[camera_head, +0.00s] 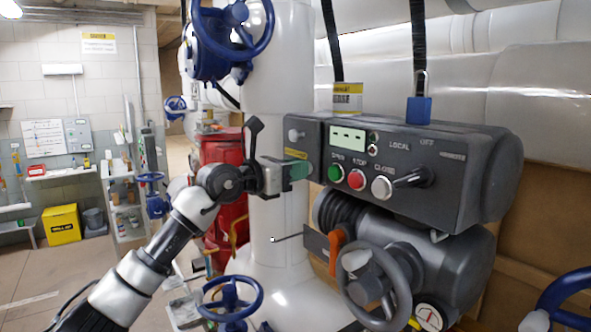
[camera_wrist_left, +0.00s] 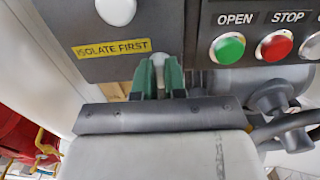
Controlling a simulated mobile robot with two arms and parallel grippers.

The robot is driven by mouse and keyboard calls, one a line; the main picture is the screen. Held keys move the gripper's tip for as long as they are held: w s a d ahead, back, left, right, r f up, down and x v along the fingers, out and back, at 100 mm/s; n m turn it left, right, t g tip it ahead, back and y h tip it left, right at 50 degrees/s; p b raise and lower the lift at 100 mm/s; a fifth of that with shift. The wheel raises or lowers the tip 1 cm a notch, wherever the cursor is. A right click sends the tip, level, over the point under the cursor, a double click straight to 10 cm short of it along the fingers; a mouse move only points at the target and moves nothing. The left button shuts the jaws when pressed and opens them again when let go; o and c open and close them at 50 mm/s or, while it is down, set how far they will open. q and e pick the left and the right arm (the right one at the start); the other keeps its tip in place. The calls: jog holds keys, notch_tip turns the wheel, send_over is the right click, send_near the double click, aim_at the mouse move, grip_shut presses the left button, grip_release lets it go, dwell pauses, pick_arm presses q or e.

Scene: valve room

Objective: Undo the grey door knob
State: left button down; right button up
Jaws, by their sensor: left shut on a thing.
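The grey door is a small panel (camera_head: 303,139) at the left end of the dark control box, with a yellow "ISOLATE FIRST" label (camera_wrist_left: 112,48). A pale knob (camera_head: 295,134) sits on its upper part and also shows at the top of the left wrist view (camera_wrist_left: 116,10). A second pale grey knob (camera_wrist_left: 158,60) is at the door's lower edge, mostly hidden by the fingers. My left gripper (camera_head: 298,170) is shut on this lower knob, its green fingers (camera_wrist_left: 160,80) on either side of it. My right gripper is in neither view.
Green OPEN (camera_head: 335,173) and red STOP (camera_head: 356,180) buttons and a black selector (camera_head: 412,178) lie right of the door. A blue padlock (camera_head: 419,110) stands above. An orange lever (camera_head: 336,248) and grey handwheel (camera_head: 373,285) are below.

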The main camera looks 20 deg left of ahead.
pick_arm(q)
jog(key=shift+w+a+f+n+p, duration=0.1)
jog(key=shift+n+p, duration=0.9)
jog(key=shift+n, duration=3.25)
jog(key=shift+a+n+p, duration=0.1)
jog(key=shift+n+p, duration=0.85)
jog(key=shift+n, duration=3.3)
jog(key=c, duration=1.2)
grip_release()
jog(key=shift+f, duration=0.1)
